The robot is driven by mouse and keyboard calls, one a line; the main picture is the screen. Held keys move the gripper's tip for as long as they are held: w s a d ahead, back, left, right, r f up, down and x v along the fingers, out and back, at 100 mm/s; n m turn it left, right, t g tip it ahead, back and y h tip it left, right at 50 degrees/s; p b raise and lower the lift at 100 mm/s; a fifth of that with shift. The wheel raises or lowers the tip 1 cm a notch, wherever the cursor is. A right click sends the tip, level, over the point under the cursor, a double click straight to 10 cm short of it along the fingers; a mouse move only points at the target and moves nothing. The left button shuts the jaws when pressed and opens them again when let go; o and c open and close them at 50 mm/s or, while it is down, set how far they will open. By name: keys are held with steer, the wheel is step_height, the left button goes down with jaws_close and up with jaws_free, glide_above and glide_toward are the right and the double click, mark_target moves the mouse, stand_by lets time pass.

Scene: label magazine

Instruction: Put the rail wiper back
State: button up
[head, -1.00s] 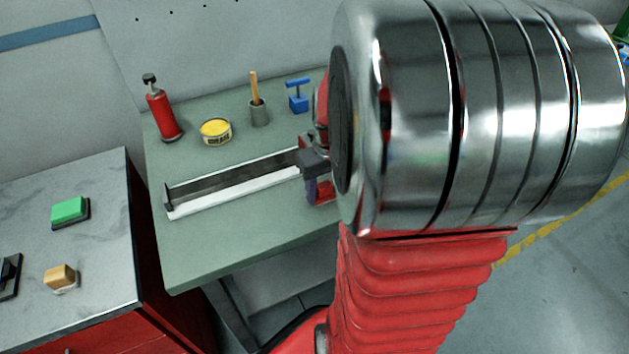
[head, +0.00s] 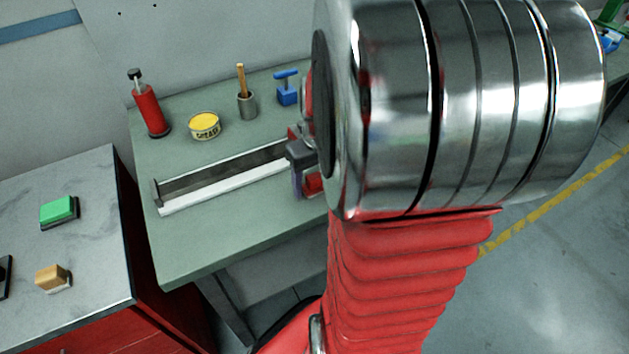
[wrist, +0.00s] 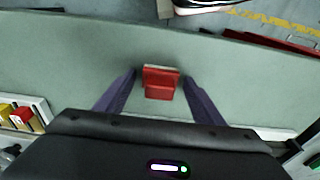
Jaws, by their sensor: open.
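A small red block with a pale edge, which looks like the rail wiper (wrist: 160,84), stands on the green bench in the wrist view. My gripper (wrist: 158,75) is open, with one dark purple finger on each side of the block and gaps between. In the head view the red block (head: 314,183) shows partly beside my gripper, at the right end of a long dark-and-white rail (head: 225,178). My arm hides the bench to the right of it.
A red pump bottle (head: 149,108), a yellow grease tin (head: 204,126), a grey cup with a wooden stick (head: 246,104) and a blue T-handled tool (head: 287,90) stand along the bench's back. A side counter holds a green pad (head: 59,210) and a wooden block (head: 53,278).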

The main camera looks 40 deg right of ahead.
mark_target(314, 191)
step_height(314, 191, up, 12)
steer(key=s, duration=0.1)
steer(key=shift+s+a, duration=0.2)
steer(key=shift+a, duration=0.1)
stand_by(0.7)
steer(key=s+a+r+n+t, duration=0.1)
steer(key=a+t, duration=0.1)
steer(key=a, duration=0.9)
steer(key=s+a+r+n+t, duration=0.1)
steer(key=a+n+t, duration=0.1)
steer(key=a, duration=0.9)
steer(key=shift+s+a+r, duration=0.2)
steer(key=shift+s+a, duration=0.1)
steer(key=shift+a, duration=0.05)
